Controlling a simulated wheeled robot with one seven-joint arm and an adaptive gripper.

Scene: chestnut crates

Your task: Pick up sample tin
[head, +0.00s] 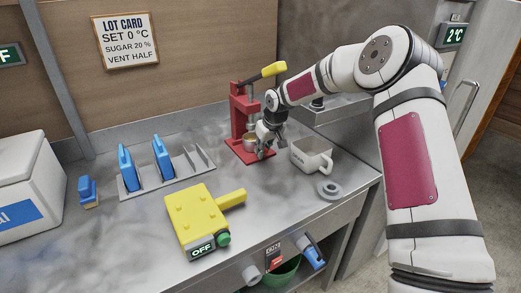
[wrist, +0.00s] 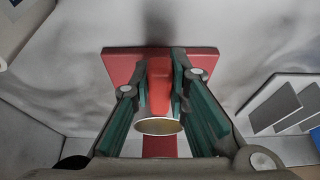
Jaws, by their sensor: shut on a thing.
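The sample tin (head: 249,141) is a small round metal tin with a pale rim. It stands at the red press (head: 239,119), low over the press base. My gripper (head: 265,148) reaches down beside the press, with its fingers at the tin. In the wrist view the tin's round rim (wrist: 160,126) shows between the green-padded fingers of my gripper (wrist: 158,103), which is shut on it. The red press base (wrist: 112,62) lies beyond. Whether the tin touches the base cannot be told.
A white mug (head: 311,155) stands close on the right, with a grey ring (head: 328,190) in front. A yellow device (head: 196,219) reading OFF is at front centre. A rack (head: 190,172) with blue panels stands left. A yellow lever handle (head: 273,69) overhangs the press.

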